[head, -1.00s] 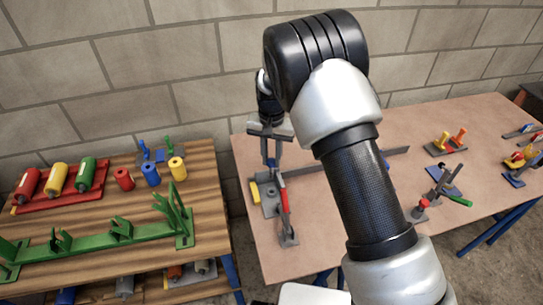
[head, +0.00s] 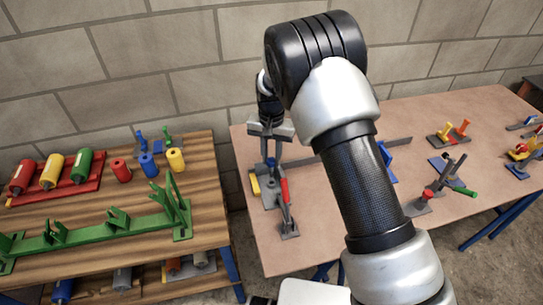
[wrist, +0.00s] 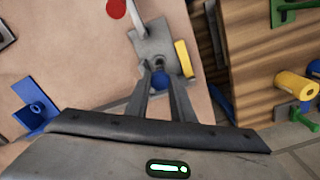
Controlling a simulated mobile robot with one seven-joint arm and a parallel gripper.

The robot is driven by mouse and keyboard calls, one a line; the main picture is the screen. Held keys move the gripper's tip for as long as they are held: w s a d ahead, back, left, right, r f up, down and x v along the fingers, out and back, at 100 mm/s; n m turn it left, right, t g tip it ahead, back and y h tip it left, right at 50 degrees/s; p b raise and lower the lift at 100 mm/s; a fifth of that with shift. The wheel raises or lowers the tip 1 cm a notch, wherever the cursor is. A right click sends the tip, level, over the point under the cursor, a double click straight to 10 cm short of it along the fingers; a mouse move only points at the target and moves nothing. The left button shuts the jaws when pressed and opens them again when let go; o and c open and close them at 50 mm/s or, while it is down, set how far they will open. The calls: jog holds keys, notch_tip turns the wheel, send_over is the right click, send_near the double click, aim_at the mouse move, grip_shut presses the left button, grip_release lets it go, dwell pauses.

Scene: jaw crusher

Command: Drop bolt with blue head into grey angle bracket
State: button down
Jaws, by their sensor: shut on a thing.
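The bolt's blue head (wrist: 159,80) shows between the two fingers of my gripper (wrist: 160,68) in the wrist view. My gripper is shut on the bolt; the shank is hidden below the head. In the head view, my gripper (head: 270,158) points down over the left part of the brown table. The grey angle bracket (wrist: 152,42) lies just beyond the fingertips in the wrist view, with a yellow block (wrist: 186,58) along one side. The bracket also shows below my gripper in the head view (head: 268,200). I cannot tell whether the bolt touches it.
A red-handled grey lever (head: 284,192) stands right beside the bracket. A blue bracket (wrist: 36,108) is at the left of the wrist view. A wooden table (head: 90,256) with a green frame (head: 95,235) stands left, across a gap. My arm hides the brown table's middle.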

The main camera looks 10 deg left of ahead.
aim_at(272, 176)
jog(key=shift+f+b, duration=0.8)
jog(key=shift+f, duration=0.55)
jog(key=shift+f, duration=0.2)
jog(key=shift+f+b, duration=2.15)
jog(key=shift+f, duration=0.9)
jog(key=c, duration=1.5)
grip_release()
jog(key=shift+f, duration=0.1)
jog(key=shift+o, duration=0.2)
jog(key=shift+d, duration=0.15)
jog(key=shift+s+d+f, duration=0.1)
jog(key=r, duration=0.6)
jog(key=r+p, duration=0.1)
jog(key=r, duration=1.1)
jog(key=shift+a, duration=0.3)
